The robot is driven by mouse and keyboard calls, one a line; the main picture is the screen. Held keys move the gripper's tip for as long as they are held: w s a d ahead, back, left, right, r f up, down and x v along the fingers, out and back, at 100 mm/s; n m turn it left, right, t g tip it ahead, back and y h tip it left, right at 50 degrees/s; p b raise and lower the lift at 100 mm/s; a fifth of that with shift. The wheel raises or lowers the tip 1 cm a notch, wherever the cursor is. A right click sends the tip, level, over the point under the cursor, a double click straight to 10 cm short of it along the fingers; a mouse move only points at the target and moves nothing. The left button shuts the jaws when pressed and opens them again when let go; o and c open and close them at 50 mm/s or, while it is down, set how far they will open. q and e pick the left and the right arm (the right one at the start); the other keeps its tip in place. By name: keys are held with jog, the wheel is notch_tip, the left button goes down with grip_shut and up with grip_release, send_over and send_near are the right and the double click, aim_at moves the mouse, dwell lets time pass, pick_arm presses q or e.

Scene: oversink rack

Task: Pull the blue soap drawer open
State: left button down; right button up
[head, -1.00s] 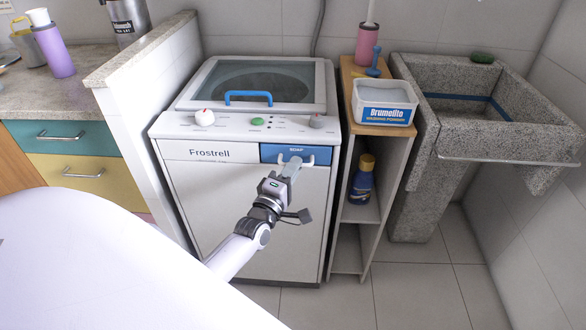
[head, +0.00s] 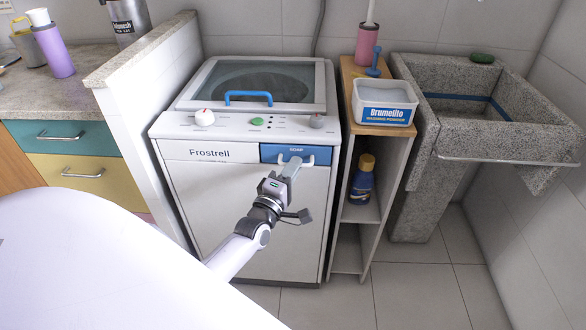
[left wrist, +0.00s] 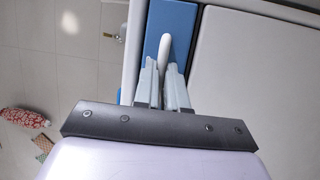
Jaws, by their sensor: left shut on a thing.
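The blue soap drawer (head: 270,152) is at the upper right of the white washing machine's front, and its front looks flush with the machine. It has a white bar handle (head: 308,160). My left gripper (head: 292,168) is at the handle, with its fingers shut on it. In the left wrist view the blue drawer front (left wrist: 182,22) lies ahead, and the white handle (left wrist: 165,48) runs between the two fingers of my left gripper (left wrist: 164,75). The fingers hide part of the handle. My right gripper is not in view.
The washing machine (head: 240,215) has a lid with a blue handle (head: 248,97). To its right stands a narrow shelf with a washing powder tub (head: 384,103) and a blue bottle (head: 362,182), then a stone sink (head: 500,135). The floor (head: 430,285) at the right front is clear.

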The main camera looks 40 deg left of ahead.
pick_arm(q)
jog(key=s+d+p, duration=0.4)
jog(key=s+d, duration=0.1)
jog(key=s, duration=0.3)
dwell(0.4)
jog(key=c, duration=1.2)
grip_release()
jog(key=shift+a, duration=0.1)
jog(key=v, duration=0.7)
jog(key=shift+s, duration=0.1)
